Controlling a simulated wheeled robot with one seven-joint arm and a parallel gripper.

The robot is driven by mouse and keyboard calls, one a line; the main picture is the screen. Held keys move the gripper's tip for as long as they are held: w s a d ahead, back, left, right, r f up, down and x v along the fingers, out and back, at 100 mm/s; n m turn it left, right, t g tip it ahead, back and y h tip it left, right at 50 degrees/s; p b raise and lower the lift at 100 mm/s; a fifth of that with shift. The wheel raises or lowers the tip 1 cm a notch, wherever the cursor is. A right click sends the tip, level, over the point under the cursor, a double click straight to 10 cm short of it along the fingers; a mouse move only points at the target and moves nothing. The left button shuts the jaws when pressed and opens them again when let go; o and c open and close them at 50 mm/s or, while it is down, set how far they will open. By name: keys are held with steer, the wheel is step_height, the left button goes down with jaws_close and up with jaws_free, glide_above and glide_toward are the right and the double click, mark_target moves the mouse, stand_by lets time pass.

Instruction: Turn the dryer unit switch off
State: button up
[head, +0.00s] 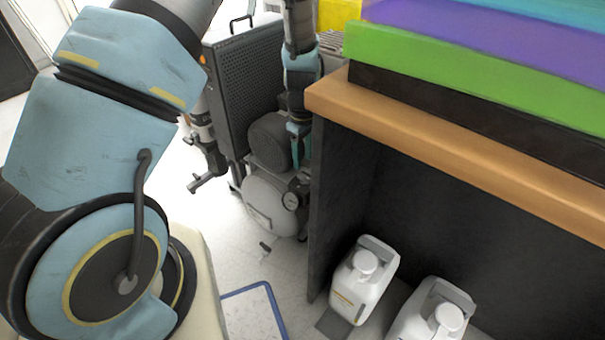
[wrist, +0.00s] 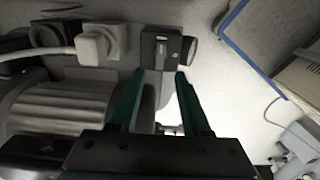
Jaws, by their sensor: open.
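My gripper (head: 299,130) is open, with two teal fingers, pointing down beside the compressor unit (head: 265,200) in the head view. In the wrist view, my gripper (wrist: 160,73) is open and empty. A small black switch box (wrist: 161,47) lies just beyond and between the fingertips, with a small light mark on its face. I cannot tell whether the fingers touch it, nor which position its switch is in. A round dark knob (wrist: 188,50) sits at its right side. The switch is not discernible in the head view.
White plugs (wrist: 93,45) with a cable sit left of the black box. A dark perforated panel (head: 245,85) stands behind the compressor. A wooden-edged counter (head: 450,140) is close on the right, with white containers (head: 362,280) under it. Floor is open at the left.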

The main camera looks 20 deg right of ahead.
mark_target(303, 175)
step_height(303, 175, down, 6)
steer(key=shift+f, duration=0.1)
stand_by(0.4)
jaws_close()
stand_by(0.4)
